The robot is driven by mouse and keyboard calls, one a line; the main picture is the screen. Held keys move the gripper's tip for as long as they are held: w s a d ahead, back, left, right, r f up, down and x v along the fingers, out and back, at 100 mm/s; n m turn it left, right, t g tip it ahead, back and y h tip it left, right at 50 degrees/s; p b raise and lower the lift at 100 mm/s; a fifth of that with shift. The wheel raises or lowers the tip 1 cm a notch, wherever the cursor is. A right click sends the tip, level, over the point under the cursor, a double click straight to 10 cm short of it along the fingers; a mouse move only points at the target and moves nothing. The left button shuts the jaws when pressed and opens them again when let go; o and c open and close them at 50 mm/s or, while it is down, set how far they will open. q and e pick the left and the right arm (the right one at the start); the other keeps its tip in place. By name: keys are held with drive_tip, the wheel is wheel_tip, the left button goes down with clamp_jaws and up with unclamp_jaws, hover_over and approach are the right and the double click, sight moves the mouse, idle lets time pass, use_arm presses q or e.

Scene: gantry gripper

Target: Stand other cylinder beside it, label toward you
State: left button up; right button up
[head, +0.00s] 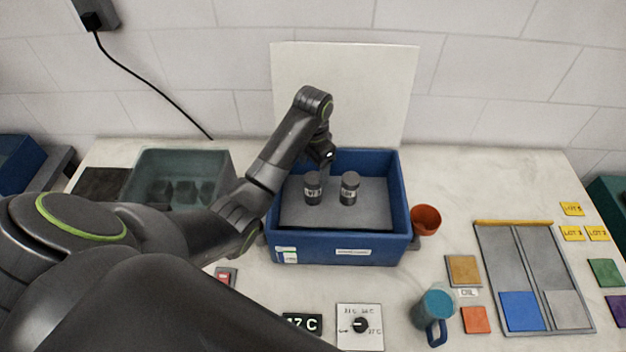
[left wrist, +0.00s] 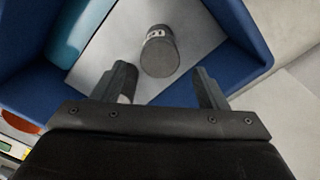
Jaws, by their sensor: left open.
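Two dark grey cylinders stand upright side by side, slightly apart, on the grey floor of the blue crate (head: 405,190). The left cylinder (head: 312,190) and the right cylinder (head: 350,189) both show a white label on the side facing the head camera; the lettering is partly unreadable. My left gripper (head: 322,156) is above the rear of the crate. In the left wrist view its open jaws (left wrist: 161,80) hold nothing. One cylinder (left wrist: 160,52) stands beyond the gap between the fingers; the other is mostly hidden behind the left finger. My right gripper is out of view.
A white board (head: 345,85) stands behind the crate. A greenish bin (head: 180,160) is to its left, an orange cup (head: 425,220) close to its right wall. A teal mug (head: 433,310), a dial panel (head: 360,326) and a divided tray (head: 535,275) lie nearer and right.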

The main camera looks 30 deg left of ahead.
use_arm(q)
wheel_tip(320, 180, up, 4)
drive_tip(key=shift+f+p, duration=0.1)
drive_tip(key=shift+p, duration=0.95)
drive_tip(key=shift+r+p, duration=0.65)
drive_tip(key=shift+f, duration=0.1)
